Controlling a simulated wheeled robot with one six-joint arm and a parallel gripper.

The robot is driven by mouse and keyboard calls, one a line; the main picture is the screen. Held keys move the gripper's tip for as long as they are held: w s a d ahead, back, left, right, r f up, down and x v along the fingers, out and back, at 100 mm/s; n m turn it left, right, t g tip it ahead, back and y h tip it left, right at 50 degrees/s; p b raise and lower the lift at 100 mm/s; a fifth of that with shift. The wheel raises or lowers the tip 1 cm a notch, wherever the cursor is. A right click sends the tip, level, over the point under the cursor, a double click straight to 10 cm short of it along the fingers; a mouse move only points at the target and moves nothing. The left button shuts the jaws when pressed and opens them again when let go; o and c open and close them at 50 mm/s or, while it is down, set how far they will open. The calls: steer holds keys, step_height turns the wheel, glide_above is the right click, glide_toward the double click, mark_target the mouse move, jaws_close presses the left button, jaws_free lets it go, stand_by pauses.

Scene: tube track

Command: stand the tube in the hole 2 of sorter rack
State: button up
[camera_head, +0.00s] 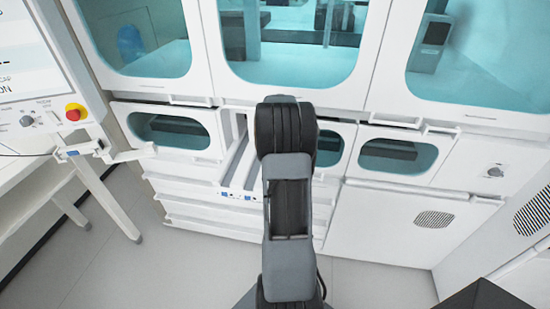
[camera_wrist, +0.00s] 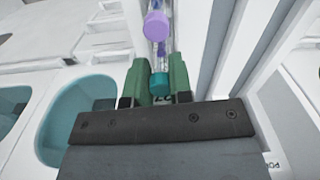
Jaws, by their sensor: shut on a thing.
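In the wrist view my gripper (camera_wrist: 159,72) has two green fingers, shut on a tube with a teal cap (camera_wrist: 160,80). The cap shows between the fingers; most of the tube's body is hidden. A second tube with a purple cap (camera_wrist: 156,26) shows just beyond the fingertips, with clear glass around it. I cannot tell whether it touches the held tube. In the head view my arm hides the gripper and the tubes. The sorter rack and its hole 2 cannot be made out in either view.
A narrow white pulled-out track (camera_head: 238,165) with blue labels lies left of my arm in the head view. White cabinet walls with teal windows (camera_head: 285,60) stand behind. A white table (camera_head: 50,185) and a panel with a red button (camera_head: 73,112) are at left.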

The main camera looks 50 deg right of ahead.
steer(key=shift+f, duration=0.2)
steer(key=shift+f+b, duration=0.35)
steer(key=o, duration=0.9)
step_height(320, 180, up, 14)
steer(key=shift+f, duration=0.15)
stand_by(0.5)
stand_by(0.9)
